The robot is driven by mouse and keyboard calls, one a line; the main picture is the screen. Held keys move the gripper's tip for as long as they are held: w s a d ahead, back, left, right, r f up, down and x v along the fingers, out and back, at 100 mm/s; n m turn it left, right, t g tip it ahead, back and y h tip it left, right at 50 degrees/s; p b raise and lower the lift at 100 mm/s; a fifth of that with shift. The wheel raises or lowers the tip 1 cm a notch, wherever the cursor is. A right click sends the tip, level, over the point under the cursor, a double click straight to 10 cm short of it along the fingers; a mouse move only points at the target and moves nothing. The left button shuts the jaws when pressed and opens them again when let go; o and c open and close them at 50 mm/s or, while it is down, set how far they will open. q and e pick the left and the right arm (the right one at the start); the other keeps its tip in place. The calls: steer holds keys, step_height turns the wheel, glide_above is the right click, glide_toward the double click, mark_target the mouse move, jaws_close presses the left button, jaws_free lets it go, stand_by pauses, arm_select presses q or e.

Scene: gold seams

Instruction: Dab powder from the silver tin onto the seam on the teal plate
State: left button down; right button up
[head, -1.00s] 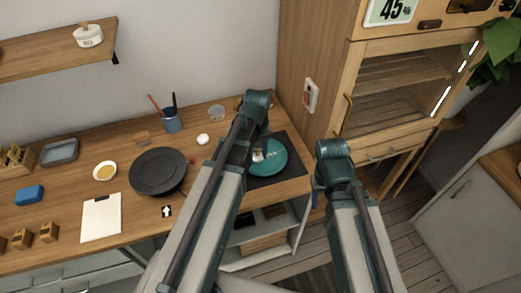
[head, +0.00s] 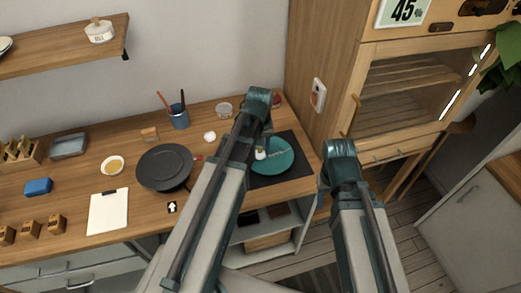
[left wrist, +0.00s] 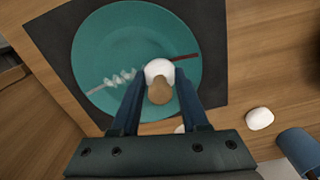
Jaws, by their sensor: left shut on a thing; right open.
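The teal plate (head: 284,163) lies on a dark mat at the right end of the counter; it also fills much of the left wrist view (left wrist: 120,50). A seam (left wrist: 108,82) crosses it, pale and powdery at left, dark red at right. My left gripper (left wrist: 159,78) is shut on a dabber with a white puff (left wrist: 159,68) and tan handle (left wrist: 160,91). The puff is over the seam's middle; whether it touches is unclear. A round silvery container (head: 223,110), perhaps the silver tin, stands behind the plate to the left. My right gripper is hidden; only its arm shows.
A black pan-like dish (head: 164,167), a blue cup with sticks (head: 179,117) and a white round object (head: 209,137) stand left of the plate. A wooden cabinet (head: 390,100) rises at right. Bare counter (head: 105,143) lies further left.

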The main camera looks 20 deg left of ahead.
arm_select(q)
steer(key=shift+r+p, duration=0.35)
steer(key=shift+r, duration=0.25)
steer(key=shift+r, duration=0.15)
step_height(320, 180, up, 4)
steer(key=p, duration=0.4)
steer(key=shift+r+p, duration=0.2)
steer(key=shift+p, duration=0.15)
steer(key=shift+f, duration=0.1)
